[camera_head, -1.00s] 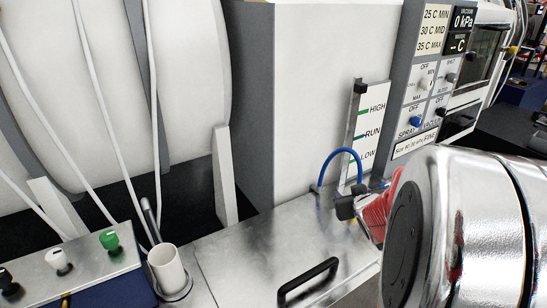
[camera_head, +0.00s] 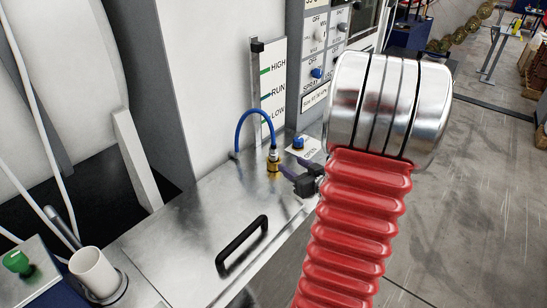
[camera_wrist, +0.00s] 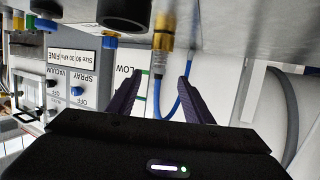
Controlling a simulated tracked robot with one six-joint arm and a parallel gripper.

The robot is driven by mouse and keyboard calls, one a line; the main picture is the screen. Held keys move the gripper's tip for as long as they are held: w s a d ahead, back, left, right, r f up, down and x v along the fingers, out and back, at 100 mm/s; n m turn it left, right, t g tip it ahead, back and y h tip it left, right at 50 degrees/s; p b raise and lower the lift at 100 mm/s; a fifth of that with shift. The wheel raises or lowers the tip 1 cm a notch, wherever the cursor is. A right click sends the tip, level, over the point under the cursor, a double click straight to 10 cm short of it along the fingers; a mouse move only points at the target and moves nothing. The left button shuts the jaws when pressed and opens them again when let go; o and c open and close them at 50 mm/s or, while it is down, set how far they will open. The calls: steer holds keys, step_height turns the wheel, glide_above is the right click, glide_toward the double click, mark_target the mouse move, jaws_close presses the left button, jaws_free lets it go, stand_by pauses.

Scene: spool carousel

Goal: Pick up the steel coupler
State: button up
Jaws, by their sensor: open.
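A small metal fitting (camera_head: 273,160), silver at the top and gold-coloured below, stands on the metal deck with a blue hose (camera_head: 241,122) arching from it. I take it as the steel coupler. In the wrist view, which is upside down, the fitting (camera_wrist: 162,36) hangs from the deck at top centre. My gripper (camera_head: 287,171) is just right of the fitting in the head view, its dark fingers pointing at it. In the wrist view my gripper (camera_wrist: 160,76) is open and empty. Its fingers lie either side of the hose's line, with the fitting ahead between them; no contact shows.
A blue knob (camera_head: 298,143) stands close behind the fitting. A level gauge (camera_head: 267,90) is on the wall behind. A black handle (camera_head: 242,244) rises from the deck in front. A white cup (camera_head: 93,270) is at the left. The open floor (camera_head: 480,200) is at the right.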

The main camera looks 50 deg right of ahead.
mark_target(276, 155)
steer(key=shift+x, duration=4.3)
steer(key=shift+x, duration=2.6)
steer(key=shift+a, duration=0.15)
jaws_close()
